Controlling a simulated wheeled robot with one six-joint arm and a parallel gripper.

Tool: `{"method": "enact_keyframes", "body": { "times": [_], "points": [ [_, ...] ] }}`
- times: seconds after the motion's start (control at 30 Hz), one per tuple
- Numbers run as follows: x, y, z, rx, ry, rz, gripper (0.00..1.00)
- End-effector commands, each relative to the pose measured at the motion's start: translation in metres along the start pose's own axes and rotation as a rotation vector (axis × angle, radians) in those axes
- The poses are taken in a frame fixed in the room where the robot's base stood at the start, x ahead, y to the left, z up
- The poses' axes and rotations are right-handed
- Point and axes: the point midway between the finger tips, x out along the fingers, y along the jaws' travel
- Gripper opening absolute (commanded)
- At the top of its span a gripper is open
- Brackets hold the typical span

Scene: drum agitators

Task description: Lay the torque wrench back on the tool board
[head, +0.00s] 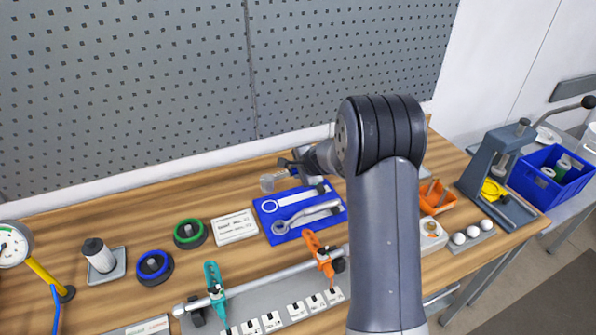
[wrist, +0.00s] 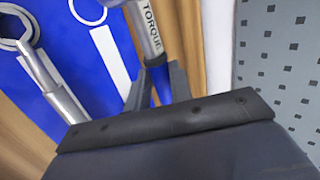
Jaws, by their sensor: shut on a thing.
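The blue tool board (head: 268,210) lies on the bench and also shows in the wrist view (wrist: 72,22). A white tool outline on it (wrist: 108,45) is bare. A silver ratchet-like wrench (head: 308,215) lies on the board beside that outline; it shows at left in the wrist view (wrist: 45,70). My gripper (wrist: 156,82) is shut on the torque wrench (wrist: 148,28), a grey metal shaft marked TORQUE, at the board's back edge. In the head view my gripper (head: 292,163) is above the back of the board. My arm hides part of the scene there.
A perforated grey panel (head: 150,80) stands behind the bench. A white label card (head: 234,227) and green ring (head: 190,233) are left of the board. An orange clamp (head: 319,255) stands in front. An orange tray (head: 437,197) and a press (head: 495,160) are at right.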

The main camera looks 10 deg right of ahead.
Motion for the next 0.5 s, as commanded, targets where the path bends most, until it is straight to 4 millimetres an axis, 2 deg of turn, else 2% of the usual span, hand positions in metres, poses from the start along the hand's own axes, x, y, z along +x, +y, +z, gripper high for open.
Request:
{"method": "enact_keyframes", "body": {
  "times": [0.27,0.5],
  "points": [
    [0.014,0.013,-0.001,0.002,0.0,-0.001,0.0],
    [0.034,0.032,-0.001,0.001,0.0,-0.001,0.0]
  ]
}}
